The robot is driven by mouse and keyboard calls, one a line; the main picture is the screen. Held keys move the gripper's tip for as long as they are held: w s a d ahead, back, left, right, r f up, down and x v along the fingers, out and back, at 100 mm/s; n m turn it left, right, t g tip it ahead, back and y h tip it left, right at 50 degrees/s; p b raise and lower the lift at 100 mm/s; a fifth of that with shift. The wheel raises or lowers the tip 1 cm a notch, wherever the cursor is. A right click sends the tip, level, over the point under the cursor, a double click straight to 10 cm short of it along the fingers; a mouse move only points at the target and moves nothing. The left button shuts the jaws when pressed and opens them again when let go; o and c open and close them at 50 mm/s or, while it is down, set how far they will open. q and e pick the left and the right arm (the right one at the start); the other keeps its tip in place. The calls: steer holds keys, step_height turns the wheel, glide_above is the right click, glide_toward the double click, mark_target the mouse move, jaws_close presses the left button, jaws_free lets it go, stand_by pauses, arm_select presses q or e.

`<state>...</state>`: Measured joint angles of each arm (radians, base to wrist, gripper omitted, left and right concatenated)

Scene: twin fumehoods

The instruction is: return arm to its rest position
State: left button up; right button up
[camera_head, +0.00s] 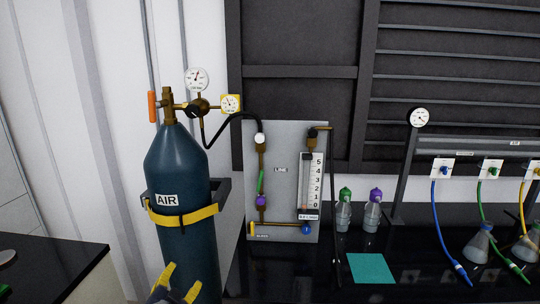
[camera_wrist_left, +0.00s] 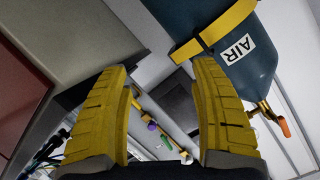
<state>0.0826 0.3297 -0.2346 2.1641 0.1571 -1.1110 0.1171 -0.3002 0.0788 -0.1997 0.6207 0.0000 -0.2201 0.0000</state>
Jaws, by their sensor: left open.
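My left gripper (camera_head: 180,283) shows at the bottom edge of the head view, in front of the lower part of the dark teal AIR cylinder (camera_head: 178,160). Its yellow fingers stand apart with nothing between them. In the left wrist view, the two yellow fingers (camera_wrist_left: 165,110) are spread wide and empty. The AIR cylinder (camera_wrist_left: 225,45) with its yellow strap lies beyond the right finger there. Most of the left arm is out of frame. My right gripper is in neither view.
A grey flowmeter panel (camera_head: 283,205) stands right of the cylinder, joined by a black hose. Two capped bottles (camera_head: 343,212) (camera_head: 372,212), a teal mat (camera_head: 370,268) and flasks with coloured tubes (camera_head: 477,245) are on the black bench. A dark counter (camera_head: 45,265) is at left.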

arm_select(q)
steer(key=s+a+f+g+y, duration=0.1)
steer(key=s+a+f+g, duration=0.3)
steer(key=s, duration=0.7)
steer(key=s+f+g+y, duration=0.1)
steer(key=s+f+y, duration=0.1)
steer(key=s+f, duration=0.6)
steer(key=s+a+f+g+y, duration=0.1)
steer(key=s+a+f+g, duration=0.15)
steer(key=s, duration=1.05)
steer(key=s+d+f+g+h, duration=0.1)
steer(key=s+d+f, duration=0.15)
steer(key=f, duration=1.45)
steer(key=s+d+f+g+h, duration=0.15)
steer(key=d+f, duration=0.25)
steer(key=f, duration=1.2)
steer(key=s+f+n+g+h, duration=0.1)
steer(key=s+f+n+g, duration=0.2)
steer(key=s+f, duration=1.6)
steer(key=shift+s+f+n+h, duration=0.3)
steer(key=shift+s+h, duration=0.05)
steer(key=shift+s, duration=0.55)
